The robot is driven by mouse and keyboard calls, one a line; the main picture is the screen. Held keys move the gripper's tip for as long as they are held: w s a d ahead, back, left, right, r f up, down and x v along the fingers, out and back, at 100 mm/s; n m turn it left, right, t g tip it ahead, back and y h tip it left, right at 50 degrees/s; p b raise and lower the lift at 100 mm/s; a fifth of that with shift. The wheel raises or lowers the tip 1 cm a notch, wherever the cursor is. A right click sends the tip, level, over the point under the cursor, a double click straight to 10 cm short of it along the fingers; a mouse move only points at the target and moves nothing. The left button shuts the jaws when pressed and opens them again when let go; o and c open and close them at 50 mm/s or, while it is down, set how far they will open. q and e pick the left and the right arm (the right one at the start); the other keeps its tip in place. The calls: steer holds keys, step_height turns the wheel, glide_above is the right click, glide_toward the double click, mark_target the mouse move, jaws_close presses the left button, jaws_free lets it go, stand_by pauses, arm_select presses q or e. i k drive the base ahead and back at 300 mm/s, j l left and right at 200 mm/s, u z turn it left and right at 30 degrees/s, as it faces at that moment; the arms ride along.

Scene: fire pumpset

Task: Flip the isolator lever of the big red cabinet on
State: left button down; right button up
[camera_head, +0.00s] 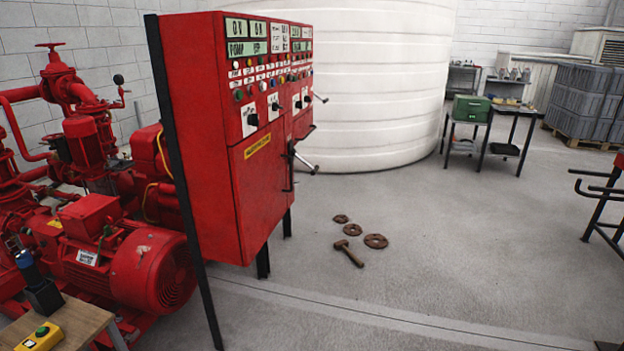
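The big red cabinet (195,120) stands left of centre on black legs. Its front panel, seen at a steep angle, carries displays, buttons and black rotary switches on white plates (250,118). A dark lever with a pale end (320,98) sticks out at the far edge of the panel. Lower down, a dark handle assembly (291,165) projects from the cabinet doors, with rods pointing to the right. I cannot tell for certain which of these is the isolator lever, nor its on or off position. Neither of my grippers is in view.
Red pumps and a motor (150,268) crowd the left. A table (75,325) with a yellow button box (40,337) is at the lower left. A hammer (349,253) and rusty flanges (376,241) lie on the floor. The floor right of the cabinet is mostly clear.

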mark_target(315, 169)
steer(key=i+l, duration=0.25)
steer(key=i, duration=0.3)
steer(key=i+l+u, duration=0.1)
steer(key=i+l, duration=0.15)
steer(key=i, duration=0.25)
steer(key=i+l, duration=0.3)
steer(key=i, duration=0.25)
steer(key=i+l, duration=0.3)
steer(key=i, duration=0.25)
steer(key=j+u, duration=0.05)
